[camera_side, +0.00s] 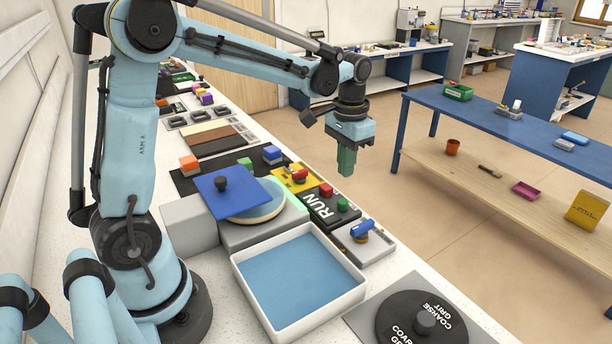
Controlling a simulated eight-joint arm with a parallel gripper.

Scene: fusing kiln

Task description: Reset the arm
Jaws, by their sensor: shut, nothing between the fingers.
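My gripper (346,162) hangs from the end of my arm, pointing down, above the right edge of the worktop. Its green fingers are together and hold nothing. It is clear of the things below it, with open floor behind it in the picture. My arm reaches across from the left, over the bench. The kiln (250,231) stands below and to the left of my gripper. A blue lid with a black knob (222,188) lies partly over its round top, leaving part of the round chamber (270,203) uncovered.
A white tray with a blue floor (238,262) sits in front of the kiln. A coarse grit disc (396,318) lies at the front right.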

